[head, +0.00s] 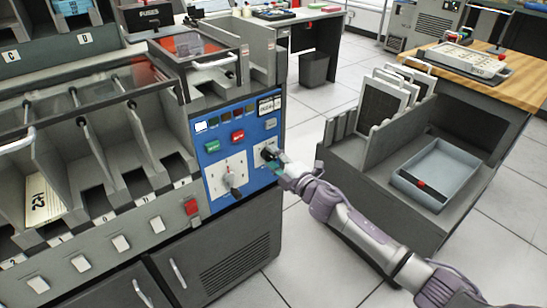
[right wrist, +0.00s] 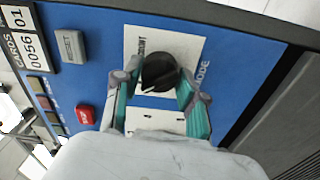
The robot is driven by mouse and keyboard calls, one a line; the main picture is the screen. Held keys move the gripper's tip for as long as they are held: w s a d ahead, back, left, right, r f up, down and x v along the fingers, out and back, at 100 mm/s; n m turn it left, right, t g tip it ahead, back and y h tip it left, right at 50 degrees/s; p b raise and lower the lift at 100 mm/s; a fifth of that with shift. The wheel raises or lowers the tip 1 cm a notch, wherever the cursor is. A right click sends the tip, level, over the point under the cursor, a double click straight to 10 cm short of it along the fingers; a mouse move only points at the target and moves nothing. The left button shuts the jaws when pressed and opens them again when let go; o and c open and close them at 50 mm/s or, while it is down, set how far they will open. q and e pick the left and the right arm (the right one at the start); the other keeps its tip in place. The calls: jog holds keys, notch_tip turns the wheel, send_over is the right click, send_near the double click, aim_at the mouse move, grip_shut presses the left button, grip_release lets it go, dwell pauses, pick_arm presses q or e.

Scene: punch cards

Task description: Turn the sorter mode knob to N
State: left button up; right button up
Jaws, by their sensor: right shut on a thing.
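The black sorter mode knob (head: 267,153) is on a white plate at the right of the sorter's blue control panel (head: 213,148). My right gripper (head: 275,161) reaches it from the right and partly covers it in the head view. In the right wrist view the knob (right wrist: 159,72) sits between the two teal-padded fingers, which are shut on it. The word MODE stands beside the plate, and a label that looks like COUNT is on it. A small light mark shows at the knob's lower-left edge. Other plate letters are hidden or too small to read. My left gripper is not in view.
A larger dial knob (head: 232,186) is just left on the same panel. A red STOP button (right wrist: 85,114) and a grey RESET button (right wrist: 73,46) are near my right fingers. A cart with a blue-grey tray (head: 437,172) stands to the right, across open floor.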

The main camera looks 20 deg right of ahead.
jog(key=shift+n, duration=0.7)
jog(key=o, duration=1.2)
jog(key=shift+a, duration=0.1)
jog(key=shift+c, duration=0.2)
jog(key=v, duration=1.2)
